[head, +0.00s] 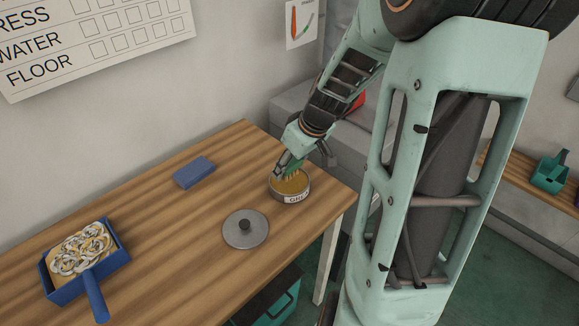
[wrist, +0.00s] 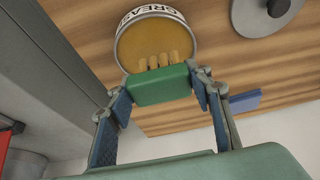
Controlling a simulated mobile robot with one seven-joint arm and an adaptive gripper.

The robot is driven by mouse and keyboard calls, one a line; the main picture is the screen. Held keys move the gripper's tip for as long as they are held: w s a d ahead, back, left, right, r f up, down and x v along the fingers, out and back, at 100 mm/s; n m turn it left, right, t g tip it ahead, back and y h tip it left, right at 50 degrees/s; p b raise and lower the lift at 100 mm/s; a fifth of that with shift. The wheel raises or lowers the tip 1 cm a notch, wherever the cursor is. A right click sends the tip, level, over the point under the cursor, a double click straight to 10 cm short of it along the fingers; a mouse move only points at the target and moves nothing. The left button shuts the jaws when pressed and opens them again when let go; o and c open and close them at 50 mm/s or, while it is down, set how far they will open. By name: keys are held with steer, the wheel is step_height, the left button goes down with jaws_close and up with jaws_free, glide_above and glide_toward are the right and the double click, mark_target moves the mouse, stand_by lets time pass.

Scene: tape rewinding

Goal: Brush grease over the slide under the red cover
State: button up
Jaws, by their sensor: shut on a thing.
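My gripper (head: 291,164) is shut on a green brush (wrist: 160,86), which has short yellowish bristles (wrist: 162,62). In the head view the brush (head: 294,166) is at the open grease tin (head: 291,197), with its bristles pointing down at the brown grease (head: 293,185). In the wrist view the bristles overlap the grease in the tin (wrist: 190,35); I cannot tell how deep they reach. A piece of the red cover (head: 357,100) shows behind my arm, and a red edge (wrist: 6,140) shows at the left of the wrist view. The slide is hidden.
The tin's grey lid (head: 245,229) lies on the wooden table (head: 160,245). A blue block (head: 194,172) lies farther back. A blue dustpan (head: 93,290) with rings in it is at the left. A grey machine (head: 285,108) stands behind the table's right end.

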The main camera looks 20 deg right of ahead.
steer(key=shift+r+p, duration=1.1)
steer(key=shift+r, duration=1.05)
steer(key=w+a+r+m+h+p, duration=0.1)
steer(key=a+r+m+p, duration=0.3)
steer(key=a, duration=0.5)
steer(key=shift+w+a+r+h+p, duration=0.25)
steer(key=shift+w+r+h+p, duration=0.15)
steer(key=shift+w+r+p, duration=0.65)
steer(key=shift+s+d+f, duration=0.1)
steer(key=shift+s+f, duration=0.05)
steer(key=shift+s, duration=0.05)
